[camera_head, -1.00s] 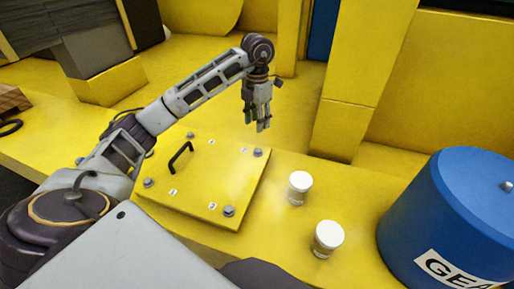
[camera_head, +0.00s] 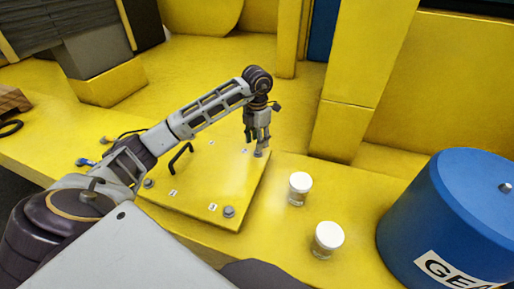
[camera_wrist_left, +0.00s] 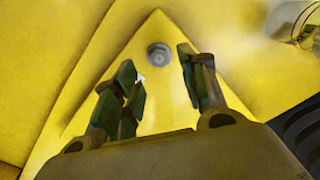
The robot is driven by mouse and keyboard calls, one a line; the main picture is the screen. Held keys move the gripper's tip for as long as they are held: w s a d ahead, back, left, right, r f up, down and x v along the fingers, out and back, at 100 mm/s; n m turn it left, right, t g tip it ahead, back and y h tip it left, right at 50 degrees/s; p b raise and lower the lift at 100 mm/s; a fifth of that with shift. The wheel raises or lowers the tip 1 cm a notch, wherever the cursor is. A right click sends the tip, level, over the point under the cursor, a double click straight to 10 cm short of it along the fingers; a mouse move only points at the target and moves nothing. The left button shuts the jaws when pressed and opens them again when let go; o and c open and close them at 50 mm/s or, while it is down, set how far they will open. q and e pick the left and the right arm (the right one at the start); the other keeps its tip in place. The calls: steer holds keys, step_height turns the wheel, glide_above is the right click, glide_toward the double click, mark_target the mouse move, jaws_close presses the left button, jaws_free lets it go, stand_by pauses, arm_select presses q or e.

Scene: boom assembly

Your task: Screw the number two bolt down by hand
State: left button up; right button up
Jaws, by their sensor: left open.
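The yellow cover plate (camera_head: 205,192) lies on the yellow surface, with a black handle (camera_head: 181,159) and small number labels at its corners. A grey bolt (camera_head: 258,152) sits at the plate's far right corner, under my left gripper (camera_head: 257,146). In the left wrist view, that bolt (camera_wrist_left: 159,55) shows just beyond and between the parted fingers of my left gripper (camera_wrist_left: 161,72). The fingers are open and hold nothing. A finger mostly covers the label beside this bolt, so its number is unreadable. My right gripper is not in view.
Other bolts sit at the near right corner (camera_head: 229,211) and the left corner (camera_head: 148,183) of the plate. Two white-capped jars (camera_head: 299,188) (camera_head: 327,238) stand right of the plate. A large blue drum (camera_head: 445,215) stands further right. A yellow post (camera_head: 355,80) rises behind.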

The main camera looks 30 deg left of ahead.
arm_select(q)
steer(key=shift+f, duration=2.2)
steer(key=shift+c, duration=0.9)
jaws_close()
